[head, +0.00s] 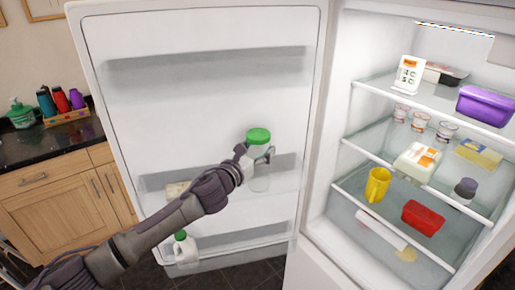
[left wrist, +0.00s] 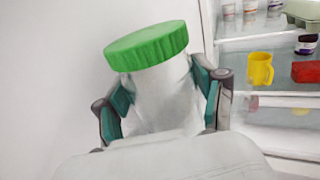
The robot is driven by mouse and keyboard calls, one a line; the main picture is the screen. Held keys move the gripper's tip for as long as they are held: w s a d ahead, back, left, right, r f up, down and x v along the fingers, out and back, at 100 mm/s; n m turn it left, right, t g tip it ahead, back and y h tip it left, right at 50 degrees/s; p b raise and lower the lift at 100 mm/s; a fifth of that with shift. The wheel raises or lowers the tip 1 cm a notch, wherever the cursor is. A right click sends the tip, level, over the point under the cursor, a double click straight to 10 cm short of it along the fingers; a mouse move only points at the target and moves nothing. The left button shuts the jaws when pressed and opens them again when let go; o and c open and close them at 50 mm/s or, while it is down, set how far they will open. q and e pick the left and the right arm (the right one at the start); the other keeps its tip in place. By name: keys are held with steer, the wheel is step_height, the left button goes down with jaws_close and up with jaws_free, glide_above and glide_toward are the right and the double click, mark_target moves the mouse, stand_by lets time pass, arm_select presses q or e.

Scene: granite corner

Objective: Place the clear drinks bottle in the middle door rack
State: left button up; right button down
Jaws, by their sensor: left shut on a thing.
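The clear drinks bottle (head: 261,178) has a green cap and is held upright at the middle door rack (head: 155,183) of the open fridge door. My left gripper (head: 258,155) is shut on it just below the cap. In the left wrist view the bottle (left wrist: 165,95) stands between the two fingers of the gripper (left wrist: 163,105), tilted slightly in the picture. The bottle's lower part shows at the rack's front wall in the head view; I cannot tell whether its base touches the rack floor. My right gripper is not in view.
A pale packet (head: 178,190) is in the middle rack's left part. A white bottle with a green cap (head: 185,247) stands in the lower rack. The upper door rack (head: 205,67) looks empty. Fridge shelves at right hold a yellow mug (head: 377,185) and a red box (head: 423,217).

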arm_select(q)
steer(key=o, duration=1.4)
steer(key=shift+f, duration=0.15)
steer(key=shift+o, duration=0.2)
steer(key=shift+r, duration=0.2)
steer(key=b+v, duration=0.2)
steer(key=v, duration=1)
steer(key=shift+b, duration=0.3)
